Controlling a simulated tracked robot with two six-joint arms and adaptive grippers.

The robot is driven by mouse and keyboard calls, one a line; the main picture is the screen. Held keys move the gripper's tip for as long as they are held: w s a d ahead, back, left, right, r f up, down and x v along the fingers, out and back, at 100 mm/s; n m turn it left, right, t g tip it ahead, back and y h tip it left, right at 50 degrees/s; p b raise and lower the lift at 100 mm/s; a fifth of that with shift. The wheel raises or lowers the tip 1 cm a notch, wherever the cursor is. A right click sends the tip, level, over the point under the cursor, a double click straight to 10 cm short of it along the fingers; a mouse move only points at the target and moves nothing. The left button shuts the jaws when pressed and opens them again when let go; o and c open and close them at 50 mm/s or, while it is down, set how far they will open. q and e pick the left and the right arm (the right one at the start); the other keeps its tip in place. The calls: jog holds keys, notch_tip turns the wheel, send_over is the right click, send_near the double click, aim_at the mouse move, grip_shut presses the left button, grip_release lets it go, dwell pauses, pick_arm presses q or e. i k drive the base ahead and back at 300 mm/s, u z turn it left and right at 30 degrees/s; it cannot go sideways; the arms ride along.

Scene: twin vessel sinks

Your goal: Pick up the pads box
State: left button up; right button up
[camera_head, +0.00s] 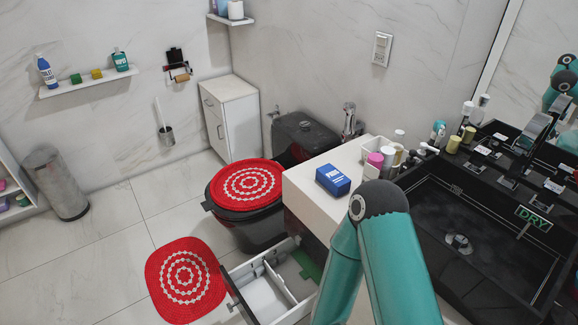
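My teal arm (378,238) rises from the bottom of the picture and bends at a dark joint just right of and nearer than the box. Neither gripper shows in the view. Nothing is seen touching the box.
An open drawer (266,291) juts out below the counter. A white tray (375,150) with several bottles stands behind the box. A dark sink (478,232) is at right. A toilet with a red cover (246,184) is at left.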

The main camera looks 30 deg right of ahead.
aim_at(335, 182)
jog(key=i, duration=0.95)
jog(key=z, duration=0.55)
